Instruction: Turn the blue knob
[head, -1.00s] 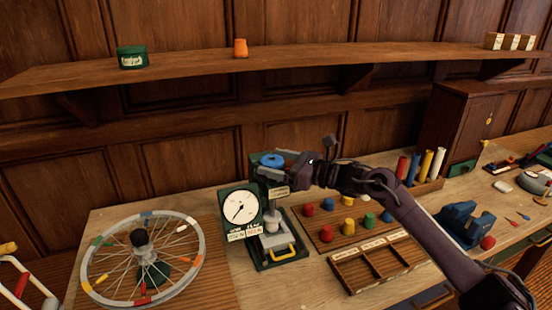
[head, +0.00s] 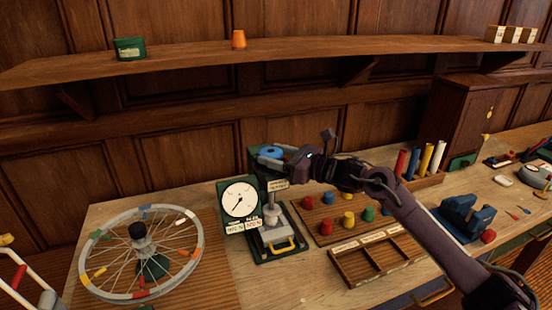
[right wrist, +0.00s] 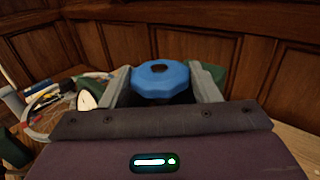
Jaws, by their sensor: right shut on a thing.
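The blue knob (head: 271,152) sits on top of a green press-like device (head: 256,165) with a white dial gauge (head: 240,200) on its front left. In the right wrist view the blue knob (right wrist: 160,79) lies between the two grey fingers of my right gripper (right wrist: 163,82). The fingers stand on either side of it, and my right gripper (head: 275,156) is shut on it. The near side of the knob is partly hidden by the gripper in the head view. My left gripper is not in view.
A spoked wheel (head: 88,265) stands left of the device. Coloured pegs sit on a board (head: 322,236) to the right, behind a wooden compartment tray (head: 352,283). A shelf (head: 190,63) runs above along the panelled wall.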

